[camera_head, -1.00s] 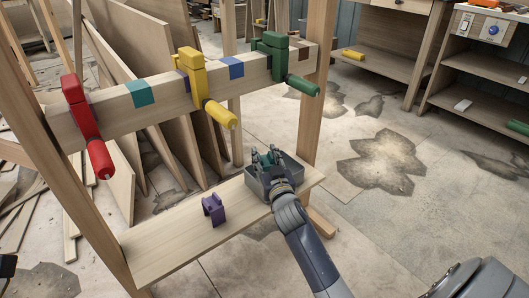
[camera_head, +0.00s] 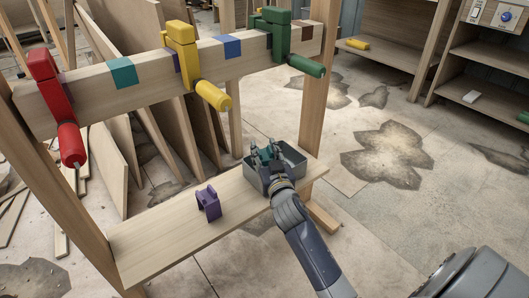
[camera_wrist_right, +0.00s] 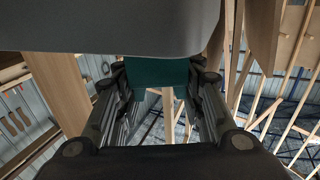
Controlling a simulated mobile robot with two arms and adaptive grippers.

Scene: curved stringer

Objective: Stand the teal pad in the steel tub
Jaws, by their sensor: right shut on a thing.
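The steel tub (camera_head: 297,157) is an open grey box at the right end of the wooden shelf. My right gripper (camera_head: 267,155) comes from the front right, its fingers at the tub's opening. In the right wrist view my right gripper (camera_wrist_right: 157,88) is shut on the teal pad (camera_wrist_right: 157,71), which shows as a dark teal block between the fingertips. In the head view the fingers mostly hide the pad. I cannot tell whether it touches the tub's floor. My left gripper is not in view.
A purple bracket-like piece (camera_head: 208,204) stands on the shelf (camera_head: 165,237), left of the tub. Above runs a beam (camera_head: 145,87) with red (camera_head: 53,95), yellow (camera_head: 183,50) and green (camera_head: 277,38) clamps. A wooden post (camera_head: 314,105) rises behind the tub. The shelf's left part is clear.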

